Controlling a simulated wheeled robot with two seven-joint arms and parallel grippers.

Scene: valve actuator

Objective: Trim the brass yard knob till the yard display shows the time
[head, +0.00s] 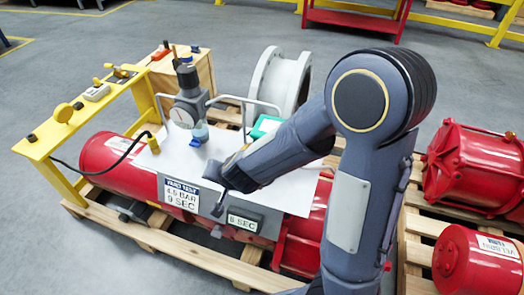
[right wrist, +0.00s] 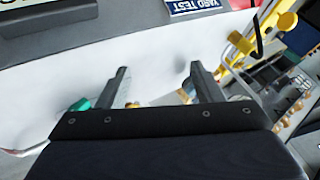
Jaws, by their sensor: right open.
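My right gripper (head: 217,188) reaches in from the right over the white top plate of the red actuator, close above its front edge. In the right wrist view the gripper (right wrist: 157,80) is open, with nothing between its fingertips. The yard display (head: 245,220) is a grey box on the front edge and reads 9 SEC. It also shows, cut off, in the right wrist view (right wrist: 70,18). The yard test sign (head: 181,195) reads 4.5 BAR, 9 SEC. My left gripper is not in view.
A regulator with a round gauge (head: 184,115) stands on the plate left of my right arm. A green box (head: 266,126) sits behind the arm. A yellow stand (head: 50,137) spans the left side. Red cylinders (head: 475,165) lie on a pallet at right.

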